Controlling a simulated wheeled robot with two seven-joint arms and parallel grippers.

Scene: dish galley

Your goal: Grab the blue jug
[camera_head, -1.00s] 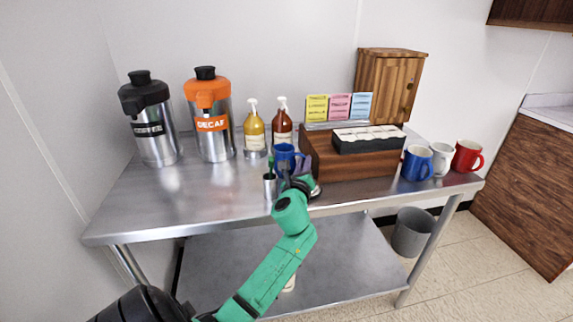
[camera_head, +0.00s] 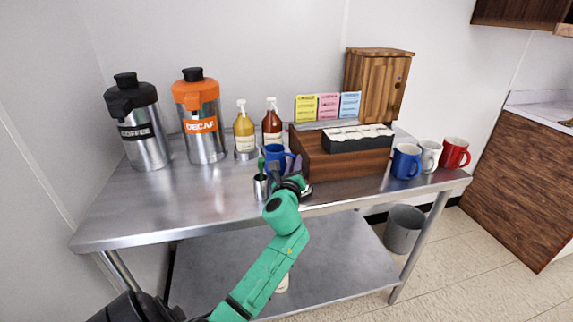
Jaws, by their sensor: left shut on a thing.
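A small blue jug (camera_head: 273,155) with a handle on its right is at the middle of the steel table (camera_head: 160,205), in front of the pump bottles and left of the wooden organizer. My left gripper (camera_head: 278,172) reaches up to it from the front and is shut on it. The fingers and wrist hide the jug's lower part, so I cannot tell whether it touches the table. My right gripper is out of view.
A metal cup (camera_head: 260,187) stands close to the left of my gripper. A wooden organizer (camera_head: 345,160) is close on the right. Coffee (camera_head: 147,150) and decaf (camera_head: 206,145) dispensers stand at left. A blue mug (camera_head: 405,162), white mug (camera_head: 430,157) and red mug (camera_head: 454,154) stand at right.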

